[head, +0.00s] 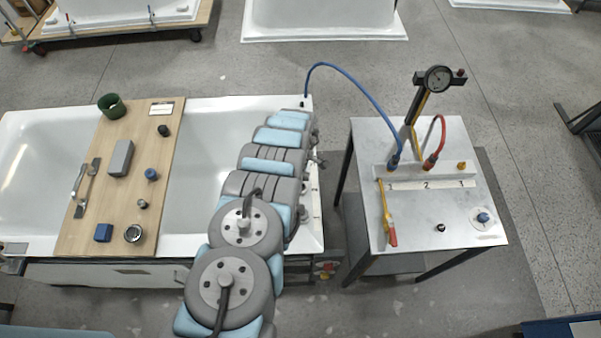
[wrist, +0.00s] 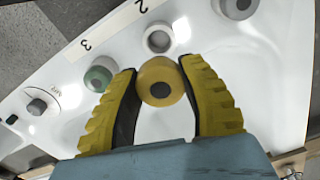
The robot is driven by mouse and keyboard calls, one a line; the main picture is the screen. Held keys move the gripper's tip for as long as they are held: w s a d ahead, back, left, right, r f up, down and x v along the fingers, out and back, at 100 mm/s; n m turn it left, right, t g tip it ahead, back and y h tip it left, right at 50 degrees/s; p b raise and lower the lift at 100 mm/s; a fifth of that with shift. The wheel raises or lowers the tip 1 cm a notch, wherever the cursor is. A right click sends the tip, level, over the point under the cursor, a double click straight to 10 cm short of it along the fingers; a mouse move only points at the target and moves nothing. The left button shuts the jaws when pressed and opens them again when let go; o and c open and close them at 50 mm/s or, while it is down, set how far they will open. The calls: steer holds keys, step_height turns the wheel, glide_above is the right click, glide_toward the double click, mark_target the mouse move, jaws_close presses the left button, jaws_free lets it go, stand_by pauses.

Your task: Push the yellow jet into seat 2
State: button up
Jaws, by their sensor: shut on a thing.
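In the wrist view, the yellow jet (wrist: 160,82) is a round yellow ring with a dark centre. My gripper (wrist: 160,75) has its yellow ribbed fingers closed on either side of it. Just beyond the jet, an empty-looking white ring seat (wrist: 158,38) lies near the printed 2, apart from the jet. A green jet (wrist: 98,78) sits near the printed 3. A grey round fitting (wrist: 238,6) shows at the top edge. In the head view, my arm covers the right end of the tub and hides the gripper and the yellow jet.
The tub (head: 209,160) carries a wooden board (head: 85,215) with small parts and tools. To its right, a metal table (head: 420,215) holds a gauge (head: 438,79), a numbered block and a yellow tool with a red end (head: 392,237). A blue hose (head: 355,82) runs from tub to block.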

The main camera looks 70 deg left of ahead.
steer(key=shift+w+d+n, duration=0.15)
steer(key=shift+w+n, duration=0.1)
steer(key=shift+n, duration=0.35)
steer(key=shift+s+f+b, duration=0.1)
steer(key=shift+f+b, duration=2.15)
steer(key=shift+f, duration=0.65)
steer(key=shift+b, duration=0.45)
steer(key=shift+f+b, duration=1.45)
steer(key=o, duration=1.2)
